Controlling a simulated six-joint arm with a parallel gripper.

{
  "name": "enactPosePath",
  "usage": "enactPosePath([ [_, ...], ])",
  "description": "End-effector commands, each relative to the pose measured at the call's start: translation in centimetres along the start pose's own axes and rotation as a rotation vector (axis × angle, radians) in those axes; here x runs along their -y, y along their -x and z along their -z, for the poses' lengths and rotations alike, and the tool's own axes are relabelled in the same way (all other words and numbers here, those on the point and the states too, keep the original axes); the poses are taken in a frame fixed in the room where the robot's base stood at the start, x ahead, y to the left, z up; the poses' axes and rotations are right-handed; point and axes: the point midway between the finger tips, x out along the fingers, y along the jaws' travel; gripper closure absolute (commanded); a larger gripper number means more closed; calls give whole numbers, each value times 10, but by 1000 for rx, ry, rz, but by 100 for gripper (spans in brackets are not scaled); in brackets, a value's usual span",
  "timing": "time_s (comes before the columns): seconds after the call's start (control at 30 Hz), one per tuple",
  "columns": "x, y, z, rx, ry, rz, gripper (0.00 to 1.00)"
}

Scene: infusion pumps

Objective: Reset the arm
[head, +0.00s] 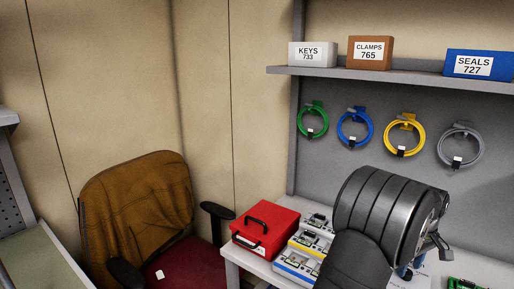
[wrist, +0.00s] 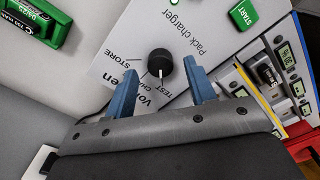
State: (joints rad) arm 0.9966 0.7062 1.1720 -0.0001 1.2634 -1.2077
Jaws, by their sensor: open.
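My gripper (wrist: 160,66) is open, its two blue fingers spread on either side of a black knob (wrist: 159,62) in the wrist view. I cannot tell whether they touch it. The knob sits on a white panel (wrist: 205,50) marked "Pack charger", with STORE, a partly hidden CH word and TEST around it. The white line on the knob points toward the gripper, near TEST. In the head view my dark arm covers most of the bench's right part, and only a bit of blue finger (head: 404,272) shows below it.
A green START button (wrist: 243,14) and a green battery pack (wrist: 37,22) are near the panel. Pumps (head: 299,262) and a red case (head: 265,228) stand left of my arm. Coiled hoses hang behind, below a shelf (head: 400,77) with labelled boxes. A chair (head: 140,215) stands left.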

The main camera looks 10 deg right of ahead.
Motion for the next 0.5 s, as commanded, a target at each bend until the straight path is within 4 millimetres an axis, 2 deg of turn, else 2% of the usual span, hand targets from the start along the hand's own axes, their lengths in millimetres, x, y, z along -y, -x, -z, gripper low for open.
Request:
enactPosePath([
  [0.2,0,-18,0,0,0,1,50],
  [0.5,0,-19,0,0,0,0,50],
])
